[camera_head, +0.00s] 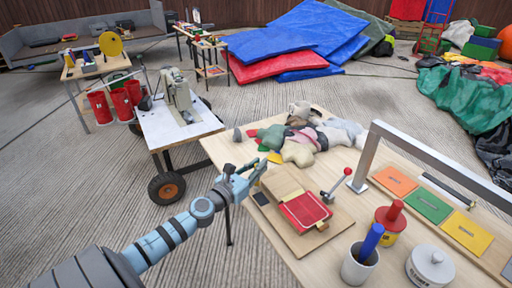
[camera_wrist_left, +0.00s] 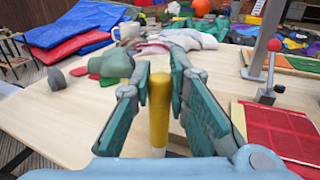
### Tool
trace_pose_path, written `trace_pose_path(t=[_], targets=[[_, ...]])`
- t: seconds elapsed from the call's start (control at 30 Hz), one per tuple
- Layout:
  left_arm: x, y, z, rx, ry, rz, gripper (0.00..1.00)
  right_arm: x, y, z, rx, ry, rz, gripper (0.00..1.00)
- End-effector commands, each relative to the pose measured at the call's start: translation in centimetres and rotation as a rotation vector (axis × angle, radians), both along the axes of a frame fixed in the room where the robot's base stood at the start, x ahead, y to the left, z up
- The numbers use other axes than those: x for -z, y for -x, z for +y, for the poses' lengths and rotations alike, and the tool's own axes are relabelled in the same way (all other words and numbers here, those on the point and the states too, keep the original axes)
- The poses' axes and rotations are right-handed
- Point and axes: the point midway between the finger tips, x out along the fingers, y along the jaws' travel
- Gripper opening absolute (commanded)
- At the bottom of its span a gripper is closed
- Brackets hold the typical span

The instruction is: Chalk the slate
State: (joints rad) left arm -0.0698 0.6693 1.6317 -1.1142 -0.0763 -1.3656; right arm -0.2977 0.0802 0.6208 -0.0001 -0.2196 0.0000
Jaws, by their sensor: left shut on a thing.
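My left gripper (camera_head: 254,171) reaches over the near left edge of the wooden table. In the left wrist view its two green-padded fingers (camera_wrist_left: 160,75) are shut on a yellow stick (camera_wrist_left: 159,105) with a pale lower end, probably the chalk. The stick is roughly upright between the pads, and its lower end is partly hidden by the gripper body. A small dark flat piece (camera_head: 261,198) lies just below the gripper in the head view; I cannot tell whether it is the slate. My right gripper is in neither view.
On the table (camera_head: 228,152) are a red-padded press (camera_head: 305,211) with a lever, a cup with a blue stick (camera_head: 359,268), a red-handled pot (camera_head: 388,220), a lidded white pot (camera_head: 430,268), coloured cards (camera_head: 430,205), a metal frame (camera_head: 440,165) and heaped soft pieces (camera_head: 300,150).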

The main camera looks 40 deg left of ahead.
Motion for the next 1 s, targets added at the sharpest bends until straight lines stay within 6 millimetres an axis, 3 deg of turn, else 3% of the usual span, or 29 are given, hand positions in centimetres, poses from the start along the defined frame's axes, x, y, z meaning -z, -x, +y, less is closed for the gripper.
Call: trace_pose_path(t=[0.03,0.6,1.0], targets=[[-1.5,0.0,-0.1,0.004,0.007,-0.006,0.00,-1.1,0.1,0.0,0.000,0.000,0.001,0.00],[-6.5,-0.1,-0.1,0.006,0.007,-0.006,0.00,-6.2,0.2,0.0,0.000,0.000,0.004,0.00],[-6.9,-0.1,-0.2,0.007,0.008,-0.006,0.00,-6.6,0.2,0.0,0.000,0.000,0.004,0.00]])
